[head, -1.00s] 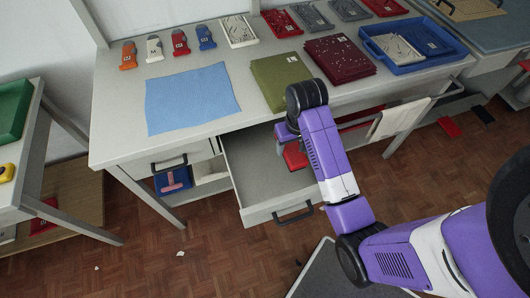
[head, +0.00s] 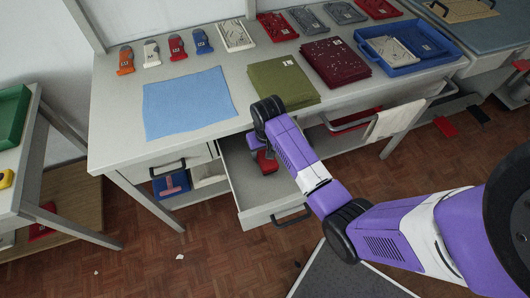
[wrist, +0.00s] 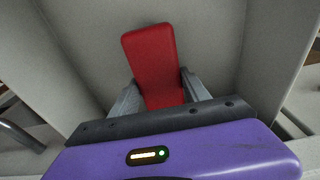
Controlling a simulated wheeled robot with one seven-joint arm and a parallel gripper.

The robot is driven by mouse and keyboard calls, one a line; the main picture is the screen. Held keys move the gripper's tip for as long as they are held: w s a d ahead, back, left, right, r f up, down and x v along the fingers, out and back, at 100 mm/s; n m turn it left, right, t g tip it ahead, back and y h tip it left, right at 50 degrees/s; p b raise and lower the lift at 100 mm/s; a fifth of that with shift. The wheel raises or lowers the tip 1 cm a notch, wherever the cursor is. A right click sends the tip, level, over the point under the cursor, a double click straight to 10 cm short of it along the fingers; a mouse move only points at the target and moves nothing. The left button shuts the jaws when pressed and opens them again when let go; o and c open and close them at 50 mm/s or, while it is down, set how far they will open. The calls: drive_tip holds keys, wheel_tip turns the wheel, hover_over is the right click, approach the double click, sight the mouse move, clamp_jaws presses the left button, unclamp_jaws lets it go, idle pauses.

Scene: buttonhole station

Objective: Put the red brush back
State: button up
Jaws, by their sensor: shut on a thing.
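The red brush (wrist: 150,55) is a flat red block with rounded corners. In the wrist view it sits between the two grey fingers of my gripper (wrist: 160,92), which is shut on it. In the head view the red brush (head: 267,163) shows below my gripper (head: 263,147), at the open drawer (head: 250,200) under the table. Drawer walls rise on both sides of the brush in the wrist view. I cannot tell whether the brush touches the drawer's floor. Its lower part is hidden by my gripper.
The drawer looks otherwise empty. Its front has a dark handle (head: 292,215). The table (head: 215,140) above carries a blue cloth (head: 188,100), a green stack (head: 283,85), a dark red stack (head: 336,62) and a blue tray (head: 408,47). A blue bin (head: 171,184) sits left of the drawer.

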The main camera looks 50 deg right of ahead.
drive_tip(key=shift+s+f, duration=0.2)
drive_tip(key=shift+f, duration=0.25)
drive_tip(key=shift+f, duration=0.1)
drive_tip(key=o, duration=1.2)
wheel_tip(320, 180, up, 12)
drive_tip(key=s, duration=0.1)
drive_tip(key=shift+a, duration=0.4)
drive_tip(key=shift+s, duration=0.25)
